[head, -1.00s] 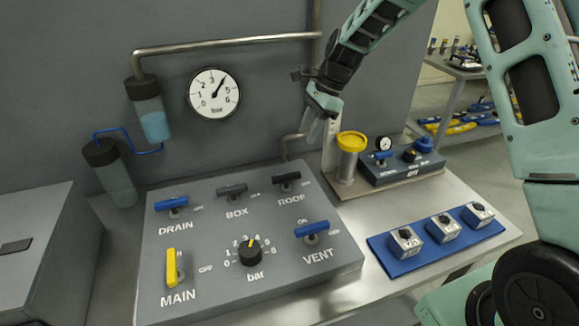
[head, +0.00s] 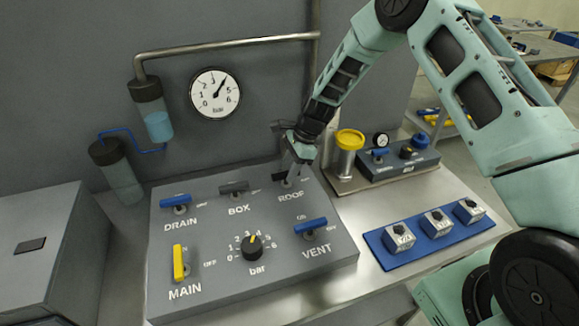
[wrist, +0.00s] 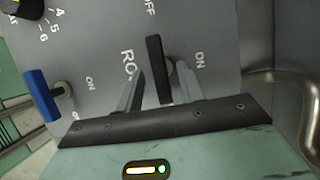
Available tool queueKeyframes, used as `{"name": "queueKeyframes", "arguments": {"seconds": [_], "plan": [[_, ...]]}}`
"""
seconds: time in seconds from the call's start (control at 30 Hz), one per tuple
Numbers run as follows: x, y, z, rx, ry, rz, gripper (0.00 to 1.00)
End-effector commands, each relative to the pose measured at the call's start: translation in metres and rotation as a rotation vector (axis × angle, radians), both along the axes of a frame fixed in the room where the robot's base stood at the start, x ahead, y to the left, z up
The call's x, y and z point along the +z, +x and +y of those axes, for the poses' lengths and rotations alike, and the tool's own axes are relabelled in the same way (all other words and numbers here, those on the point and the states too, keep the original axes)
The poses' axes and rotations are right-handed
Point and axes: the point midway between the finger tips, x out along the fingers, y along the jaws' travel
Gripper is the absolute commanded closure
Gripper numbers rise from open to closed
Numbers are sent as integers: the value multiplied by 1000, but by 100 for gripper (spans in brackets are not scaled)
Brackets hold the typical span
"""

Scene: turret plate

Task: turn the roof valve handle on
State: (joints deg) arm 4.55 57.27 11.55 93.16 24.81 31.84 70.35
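The black ROOF valve handle (head: 279,177) is on the sloped grey panel (head: 215,268), partly hidden by my gripper in the head view. In the wrist view the handle (wrist: 155,65) lies lengthwise between my fingers, its far end pointing towards the OFF label. The ON label is off to its right side. My gripper (wrist: 158,75) is open, one finger on each side of the handle, with a visible gap on both sides. In the head view my gripper (head: 294,170) is down at the panel's top right corner.
The black BOX handle (head: 233,187) is left of ROOF, and the blue VENT handle (head: 310,225) is below it. A bent pipe (wrist: 300,90) runs close beside the panel. A yellow-capped cylinder (head: 348,150) stands to the right.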

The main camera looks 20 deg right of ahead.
Motion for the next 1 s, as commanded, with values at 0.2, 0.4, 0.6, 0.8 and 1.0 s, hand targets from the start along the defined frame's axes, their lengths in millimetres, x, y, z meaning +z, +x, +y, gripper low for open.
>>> {"name": "queueKeyframes", "arguments": {"seconds": [0.2,0.4,0.6,0.8,1.0], "plan": [[0,0,0,0,0,0,87],[0,0,0,1,0,0,100],[0,1,0,27,0,0,100],[-1,2,0,120,0,-1,100],[-2,4,1,281,0,-2,100]]}}
